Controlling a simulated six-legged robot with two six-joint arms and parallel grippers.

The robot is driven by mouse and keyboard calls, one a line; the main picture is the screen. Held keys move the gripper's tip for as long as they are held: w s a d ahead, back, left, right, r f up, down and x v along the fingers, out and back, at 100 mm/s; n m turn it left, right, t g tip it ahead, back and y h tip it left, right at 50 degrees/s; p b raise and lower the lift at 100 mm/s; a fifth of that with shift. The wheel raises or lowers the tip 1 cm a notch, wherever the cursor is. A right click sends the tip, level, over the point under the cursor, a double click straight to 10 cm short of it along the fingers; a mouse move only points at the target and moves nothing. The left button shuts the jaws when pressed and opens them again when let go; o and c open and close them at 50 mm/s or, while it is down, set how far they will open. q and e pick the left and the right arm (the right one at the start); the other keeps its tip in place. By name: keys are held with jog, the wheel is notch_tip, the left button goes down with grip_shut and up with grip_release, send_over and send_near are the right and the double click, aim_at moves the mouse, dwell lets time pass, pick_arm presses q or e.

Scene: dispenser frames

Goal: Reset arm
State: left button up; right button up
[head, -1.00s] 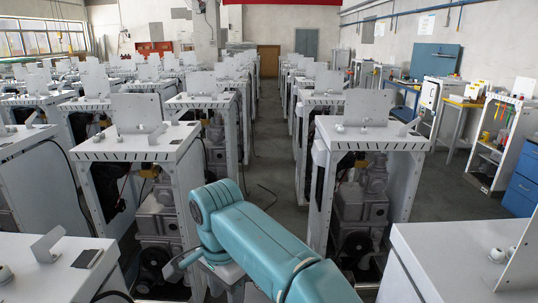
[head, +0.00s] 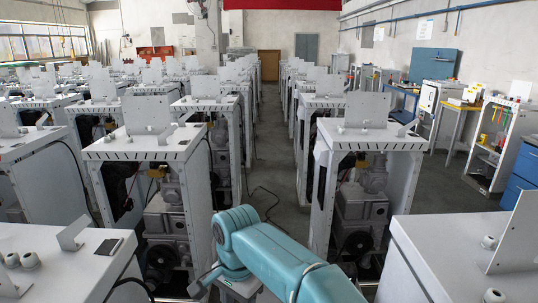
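My teal arm (head: 290,262) comes in from the bottom, right of centre, so I take it as my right arm. It reaches up and left to a bent joint in the aisle between two rows of dispenser frames, then turns down. A grey piece at its wrist (head: 206,281) points down and left near the bottom edge. The fingertips cannot be made out, so I cannot tell whether this gripper is open or shut. Nothing is seen held. My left arm and gripper are out of view.
White tops also show at both lower corners. The aisle floor (head: 262,150) is clear apart from a dark cable. A shelf rack (head: 500,140) stands at right.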

jog(key=s+d+f+n+y, duration=0.15)
jog(key=d+f, duration=0.35)
jog(key=f, duration=0.6)
jog(key=s+d+f+n+y, duration=0.15)
jog(key=d+f, duration=0.35)
jog(key=f, duration=0.7)
jog(key=s+d+f+n, duration=0.1)
jog(key=s+d+f, duration=0.3)
jog(key=s, duration=0.6)
jog(key=s+d+f+n, duration=0.1)
jog(key=s+d+f, duration=0.4)
jog(key=s, duration=0.5)
pick_arm(q)
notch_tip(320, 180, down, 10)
jog(key=b, duration=1)
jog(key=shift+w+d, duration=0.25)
pick_arm(e)
notch_tip(320, 180, down, 10)
jog(key=shift+t+y, duration=0.3)
jog(key=shift+d+r, duration=0.1)
